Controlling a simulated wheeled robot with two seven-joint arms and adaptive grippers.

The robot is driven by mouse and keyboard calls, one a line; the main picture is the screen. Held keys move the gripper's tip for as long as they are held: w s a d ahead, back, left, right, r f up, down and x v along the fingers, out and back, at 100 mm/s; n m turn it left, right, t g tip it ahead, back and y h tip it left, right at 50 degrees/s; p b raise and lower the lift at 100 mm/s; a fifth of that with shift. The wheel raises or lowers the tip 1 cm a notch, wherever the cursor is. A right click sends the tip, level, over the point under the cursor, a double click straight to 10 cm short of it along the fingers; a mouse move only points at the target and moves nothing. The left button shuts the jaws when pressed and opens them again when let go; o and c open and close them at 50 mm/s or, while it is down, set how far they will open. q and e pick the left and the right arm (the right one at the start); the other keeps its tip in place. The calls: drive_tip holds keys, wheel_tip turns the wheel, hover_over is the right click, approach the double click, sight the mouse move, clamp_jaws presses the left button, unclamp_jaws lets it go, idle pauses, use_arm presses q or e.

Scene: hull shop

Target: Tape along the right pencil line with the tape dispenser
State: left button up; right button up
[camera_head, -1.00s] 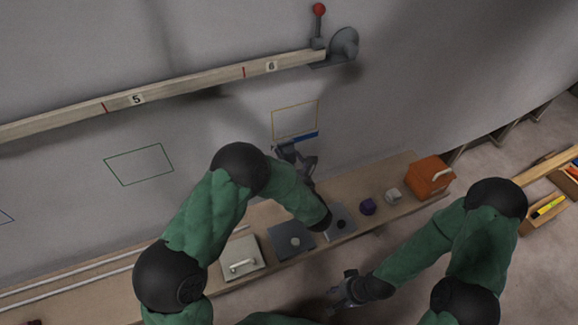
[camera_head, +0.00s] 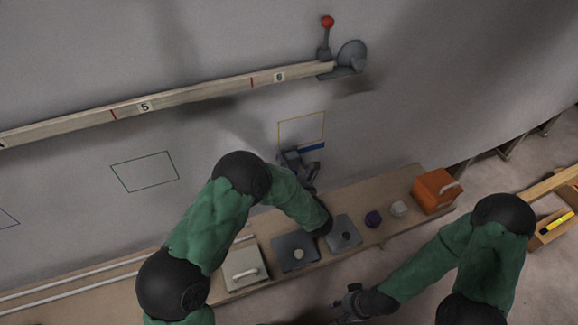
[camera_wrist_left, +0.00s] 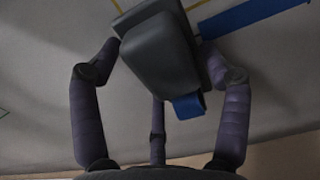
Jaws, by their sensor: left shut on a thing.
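The yellow pencil outline (camera_head: 301,117) is on the grey hull wall, and its right-hand line (camera_head: 323,126) shows bare of tape. A blue tape strip (camera_head: 312,147) lies along the right part of its lower edge. My left gripper (camera_head: 290,158) is at the outline's lower left corner, shut on the tape dispenser. In the left wrist view the dispenser is a dark grey block (camera_wrist_left: 160,48) between the fingers, with a blue tape end (camera_wrist_left: 188,105) at its lower right. The strip on the wall (camera_wrist_left: 250,16) also shows there. My right gripper (camera_head: 350,301) is low, away from the wall; its fingers are unclear.
A numbered wooden rail (camera_head: 190,94) runs above. A green outline (camera_head: 145,172) is at left. The wall right of the yellow outline is clear.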

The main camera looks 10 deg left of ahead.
sight(306, 149)
use_arm(q)
drive_tip(key=s+a, duration=0.4)
drive_tip(key=a, duration=0.2)
drive_tip(key=shift+s+a, duration=0.25)
drive_tip(key=shift+a, duration=0.1)
idle(0.4)
drive_tip(key=shift+x, duration=1)
idle(0.5)
drive_tip(key=shift+r, duration=0.1)
drive_tip(key=shift+w+d+b, duration=0.45)
drive_tip(key=shift+w+d, duration=0.15)
drive_tip(key=shift+d, duration=0.3)
drive_tip(key=shift+w+d+b, duration=0.4)
drive_tip(key=shift+w+d, duration=0.2)
drive_tip(key=shift+d, duration=0.25)
drive_tip(key=shift+w+d+b, duration=0.45)
drive_tip(key=shift+w+d, duration=0.15)
drive_tip(key=shift+d, duration=0.3)
drive_tip(key=shift+w+d, duration=0.9)
drive_tip(key=shift+d, duration=0.45)
drive_tip(key=shift+w+d, duration=0.9)
drive_tip(key=shift+d, duration=0.45)
drive_tip(key=shift+w+d, duration=0.9)
drive_tip(key=shift+d, duration=0.45)
drive_tip(key=o, duration=0.4)
drive_tip(key=c, duration=0.4)
